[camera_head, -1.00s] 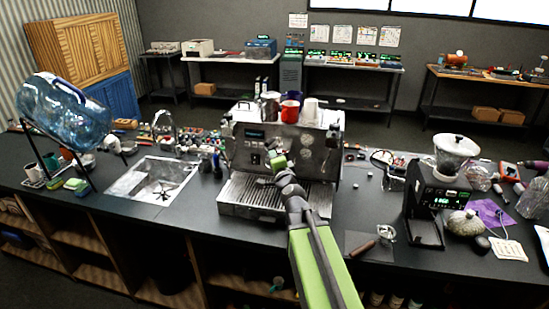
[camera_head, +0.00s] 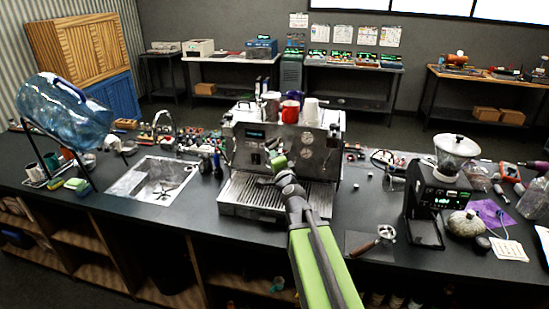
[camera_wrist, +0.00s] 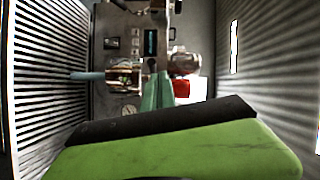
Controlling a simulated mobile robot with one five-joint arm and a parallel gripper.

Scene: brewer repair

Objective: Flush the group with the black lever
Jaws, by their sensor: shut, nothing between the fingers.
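The espresso machine (camera_head: 258,150) stands in the middle of the counter, with cups on top and a ribbed drip tray (camera_head: 262,196) at its front. My gripper (camera_head: 277,161) is shut and empty, in front of the machine's front panel. In the wrist view, my green fingers (camera_wrist: 158,92) point toward the panel (camera_wrist: 122,52) with its display and gauge. The arm and gripper cover part of the group area. I cannot clearly make out the black lever in either view, nor whether the fingers touch anything.
A sink (camera_head: 150,180) and tilted blue water bottle (camera_head: 62,112) are to the left. A grinder (camera_head: 436,190) and a portafilter (camera_head: 385,234) are to the right. The counter (camera_head: 352,205) just right of the machine is mostly clear.

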